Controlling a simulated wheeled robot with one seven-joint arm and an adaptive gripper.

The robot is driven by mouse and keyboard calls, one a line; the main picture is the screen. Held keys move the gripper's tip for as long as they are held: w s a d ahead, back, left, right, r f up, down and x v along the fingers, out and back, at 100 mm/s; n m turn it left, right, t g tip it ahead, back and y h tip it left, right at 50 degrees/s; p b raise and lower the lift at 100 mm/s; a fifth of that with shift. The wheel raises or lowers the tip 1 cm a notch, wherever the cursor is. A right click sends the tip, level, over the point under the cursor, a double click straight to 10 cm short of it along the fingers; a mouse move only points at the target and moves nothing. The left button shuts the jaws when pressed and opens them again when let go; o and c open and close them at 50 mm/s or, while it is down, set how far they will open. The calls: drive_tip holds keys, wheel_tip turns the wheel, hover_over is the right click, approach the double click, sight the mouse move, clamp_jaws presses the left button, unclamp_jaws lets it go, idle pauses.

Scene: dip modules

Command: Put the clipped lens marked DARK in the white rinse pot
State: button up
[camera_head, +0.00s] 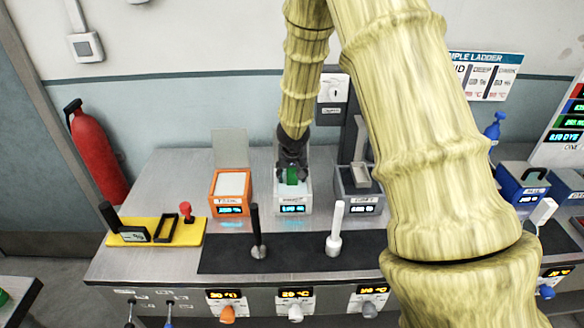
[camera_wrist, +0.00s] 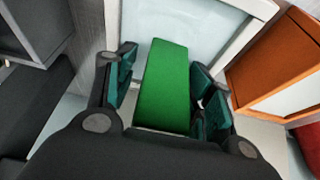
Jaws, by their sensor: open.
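The white rinse pot (camera_head: 307,203) stands in the middle of the bench between an orange pot and a grey pot. It also shows in the wrist view, where its white rim (camera_wrist: 255,6) frames a pale surface. A green block (camera_wrist: 165,88) is at this pot, and it shows small in the head view (camera_head: 292,176). My gripper (camera_wrist: 165,85) is open around the green block, with a gap on each side. What hangs below the block is hidden. I see no DARK marking, so I cannot tell whether the block belongs to that lens.
The orange pot (camera_head: 214,194) is close on the left and the grey pot (camera_head: 347,199) on the right. A black-handled tool (camera_head: 257,232) and a white-handled tool (camera_head: 335,230) stand on the black mat (camera_head: 295,254). A yellow tray (camera_head: 190,235) is at left.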

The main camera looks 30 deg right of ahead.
drive_tip(key=p+v, duration=0.1)
drive_tip(key=v, duration=1.1)
drive_tip(key=shift+a+r, duration=0.1)
drive_tip(key=shift+r, duration=0.05)
idle(0.3)
